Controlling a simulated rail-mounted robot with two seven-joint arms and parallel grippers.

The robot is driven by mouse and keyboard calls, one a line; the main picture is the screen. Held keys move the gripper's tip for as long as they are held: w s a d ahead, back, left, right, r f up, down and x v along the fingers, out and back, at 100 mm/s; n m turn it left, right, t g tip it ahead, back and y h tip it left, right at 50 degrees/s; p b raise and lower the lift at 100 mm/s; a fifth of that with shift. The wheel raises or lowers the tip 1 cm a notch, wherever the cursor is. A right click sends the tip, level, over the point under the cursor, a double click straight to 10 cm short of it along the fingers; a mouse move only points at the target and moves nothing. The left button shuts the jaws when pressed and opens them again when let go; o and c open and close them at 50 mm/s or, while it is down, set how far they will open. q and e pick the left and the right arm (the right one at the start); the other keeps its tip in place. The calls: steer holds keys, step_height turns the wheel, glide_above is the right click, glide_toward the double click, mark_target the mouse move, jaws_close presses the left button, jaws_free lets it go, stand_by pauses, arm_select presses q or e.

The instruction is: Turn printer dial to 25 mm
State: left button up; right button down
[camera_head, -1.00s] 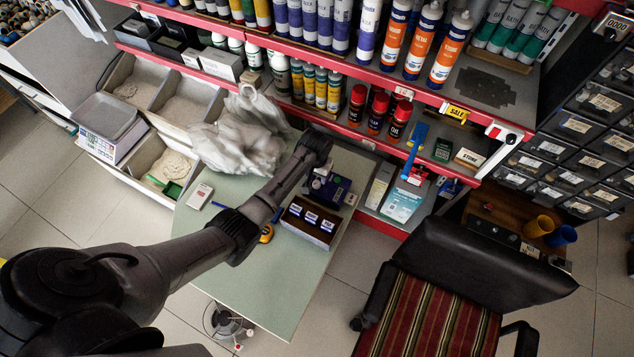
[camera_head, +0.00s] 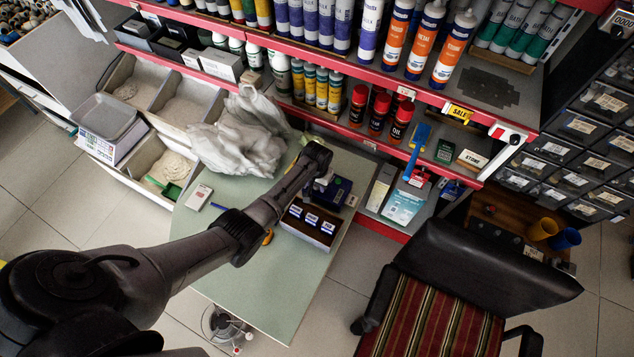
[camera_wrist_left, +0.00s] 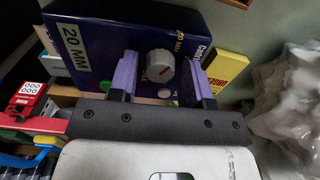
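The printer is a dark blue box (camera_head: 333,192) at the back of the green table, partly hidden behind my left wrist. In the left wrist view its face (camera_wrist_left: 105,45) carries a "20 MM" label at the left. The grey round dial (camera_wrist_left: 160,67) has an orange-red mark, slanted up to the right. My left gripper (camera_wrist_left: 160,74) is open, with one purple finger on each side of the dial. A gap shows on the left; the right finger is very close, and I cannot tell whether it touches. In the head view its fingers are hidden. My right gripper is not in view.
A dark tray (camera_head: 309,236) with several small labelled boxes stands in front of the printer. A yellow box (camera_wrist_left: 228,72) stands beside it. A crumpled pale bag (camera_head: 238,145) lies to the left. Red shelves with bottles rise behind; a striped chair (camera_head: 430,320) is at right.

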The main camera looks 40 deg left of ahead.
arm_select(q)
steer(key=c, duration=0.7)
steer(key=shift+r+m+p, duration=0.1)
steer(key=shift+m+p, duration=0.8)
steer(key=shift+m, duration=0.3)
steer(key=m+p, duration=0.1)
steer(key=m, duration=0.1)
steer(key=shift+m, duration=0.4)
steer(key=m, duration=0.3)
steer(key=shift+p, duration=0.4)
steer(key=shift+m, duration=1.6)
